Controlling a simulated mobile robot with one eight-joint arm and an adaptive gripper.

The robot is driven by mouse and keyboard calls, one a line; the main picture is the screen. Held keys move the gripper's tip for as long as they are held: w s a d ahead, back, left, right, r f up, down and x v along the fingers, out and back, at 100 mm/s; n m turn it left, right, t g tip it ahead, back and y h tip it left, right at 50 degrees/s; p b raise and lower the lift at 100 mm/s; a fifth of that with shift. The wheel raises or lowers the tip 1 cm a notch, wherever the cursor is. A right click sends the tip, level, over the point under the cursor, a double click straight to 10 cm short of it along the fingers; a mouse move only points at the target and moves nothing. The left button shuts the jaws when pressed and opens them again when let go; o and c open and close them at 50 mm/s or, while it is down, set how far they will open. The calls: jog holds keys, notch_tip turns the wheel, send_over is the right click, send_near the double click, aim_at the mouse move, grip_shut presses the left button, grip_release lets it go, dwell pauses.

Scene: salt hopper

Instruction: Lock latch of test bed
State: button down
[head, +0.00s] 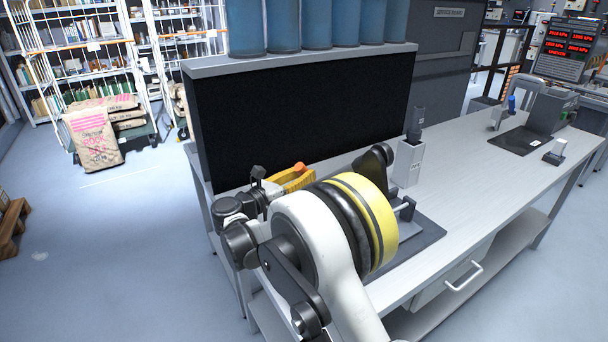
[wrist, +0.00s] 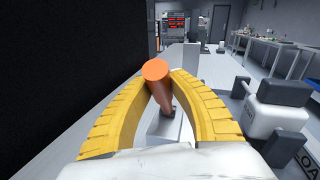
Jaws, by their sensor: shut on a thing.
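My gripper (wrist: 160,86) has two yellow ribbed fingers, closed around an orange knob-ended handle (wrist: 156,70) in the wrist view. The handle rises from a small grey base between the fingers and leans a little. In the head view the orange knob (head: 299,167) shows just above the yellow fingers, near the bench's back panel. My arm hides most of what lies below and in front of it there. I take the orange handle to be the latch of the test bed; the catch itself is hidden.
A black panel (head: 290,115) stands close behind my gripper. To the right are a grey upright holder (head: 409,165) and the open bench top (head: 470,180). A dark mat with equipment (head: 519,141) lies farther along. In the wrist view, a white and grey device (wrist: 269,115) stands at right.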

jog(key=shift+r, duration=0.1)
jog(key=shift+w+d+r+g+y+p, duration=0.3)
jog(key=shift+d+r+g+p, duration=0.15)
jog(key=shift+p, duration=0.5)
jog(key=p, duration=0.1)
jog(key=w+d+r+g+y+p, duration=0.1)
jog(key=p, duration=0.1)
jog(key=shift+d+r+m+g, duration=0.1)
jog(key=shift+d+m+g, duration=0.2)
jog(key=shift+m, duration=0.1)
jog(key=w+d+f+m+g+y+p, duration=0.1)
jog(key=w+d+f+g+y+p, duration=0.1)
jog(key=w+d+g+y+p, duration=0.3)
jog(key=shift+w+d+m+g+y+p, duration=0.25)
jog(key=shift+d+g+y+p, duration=0.5)
jog(key=shift+d+y+p, duration=1)
jog(key=shift+a+f, duration=0.1)
jog(key=shift+a, duration=0.2)
jog(key=c, duration=1.2)
grip_release()
